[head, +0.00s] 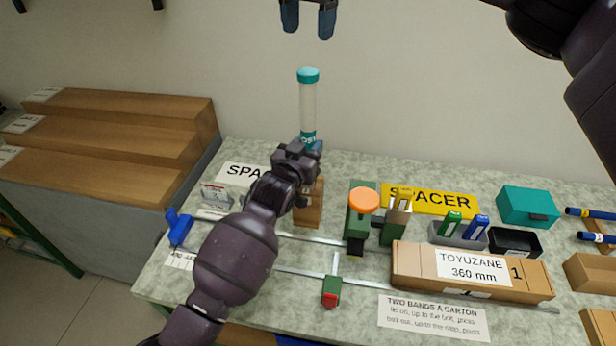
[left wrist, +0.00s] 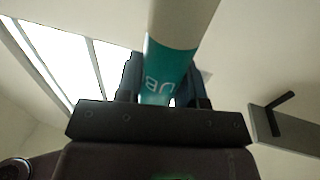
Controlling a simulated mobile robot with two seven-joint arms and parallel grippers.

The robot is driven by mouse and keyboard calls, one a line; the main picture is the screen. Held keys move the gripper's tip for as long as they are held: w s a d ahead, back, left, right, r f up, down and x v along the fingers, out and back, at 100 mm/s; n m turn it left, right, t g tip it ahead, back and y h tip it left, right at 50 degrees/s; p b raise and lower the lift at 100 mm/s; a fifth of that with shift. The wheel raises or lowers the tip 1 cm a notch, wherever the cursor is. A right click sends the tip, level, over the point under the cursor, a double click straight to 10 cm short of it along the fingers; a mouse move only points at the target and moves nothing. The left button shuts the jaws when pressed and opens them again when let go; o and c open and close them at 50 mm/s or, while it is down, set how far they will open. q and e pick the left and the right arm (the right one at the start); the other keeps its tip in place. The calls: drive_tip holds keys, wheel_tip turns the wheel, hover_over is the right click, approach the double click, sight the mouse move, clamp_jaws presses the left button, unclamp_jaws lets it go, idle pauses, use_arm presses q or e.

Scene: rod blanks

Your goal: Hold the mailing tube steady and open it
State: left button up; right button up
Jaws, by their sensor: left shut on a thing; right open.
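The mailing tube (head: 308,105) stands upright in the head view, pale and translucent with a teal cap (head: 308,74) on top and a teal band with lettering low down. My left gripper (head: 310,146) is shut on the tube at its lower teal part. In the left wrist view the tube (left wrist: 180,30) rises between the two fingers, its teal band (left wrist: 168,72) close to them. The tube's bottom end is hidden by the gripper. My right gripper (head: 308,20) is open and empty, above the teal cap and apart from it, at the top edge of the head view.
Below the tube stands a wooden block (head: 308,208). An orange knob (head: 364,201) on a green fixture, a yellow sign (head: 430,200), a long carton (head: 410,272) and a teal box (head: 527,206) crowd the bench to the right. Wooden steps (head: 130,150) stand left. The air around the cap is clear.

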sight(308, 71)
drive_tip(key=shift+r, duration=0.1)
idle(0.4)
drive_tip(key=m, duration=0.4)
drive_tip(key=shift+m, duration=0.3)
drive_tip(key=m, duration=0.4)
drive_tip(key=shift+f, duration=4.1)
